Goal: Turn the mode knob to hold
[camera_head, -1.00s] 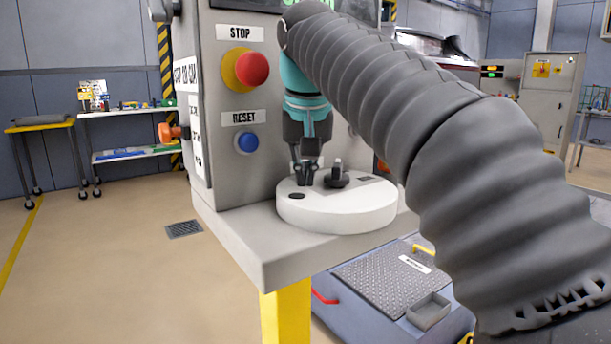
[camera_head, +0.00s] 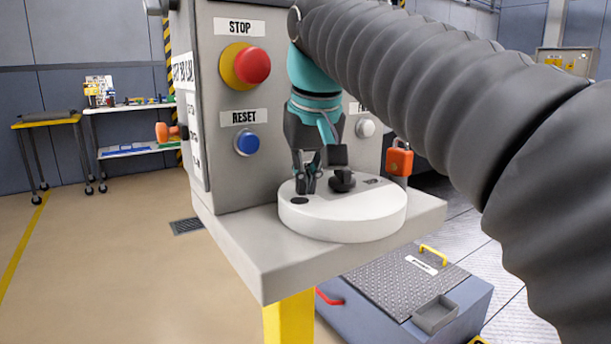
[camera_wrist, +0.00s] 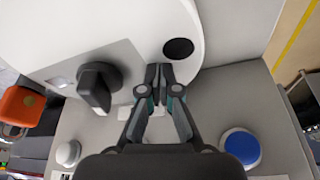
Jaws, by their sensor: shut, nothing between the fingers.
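The mode knob (camera_head: 342,180) is a black knob on top of a round white housing (camera_head: 345,225), which sits on the grey ledge of the console. In the wrist view the knob (camera_wrist: 98,86) has a raised bar grip and stands left of my gripper (camera_wrist: 159,72). My gripper (camera_head: 308,190) points down at the housing's top, just left of the knob in the head view. Its fingers are together and empty, with a small gap to the knob. A dark round spot (camera_wrist: 178,49) lies near the fingertips. The labels around the knob are not readable.
The console face has a red STOP button (camera_head: 252,65) on a yellow ring, a blue RESET button (camera_head: 247,143) and a white button (camera_head: 365,128). An orange padlock (camera_head: 399,161) hangs at the right. The ledge (camera_head: 262,262) is bare left of the housing.

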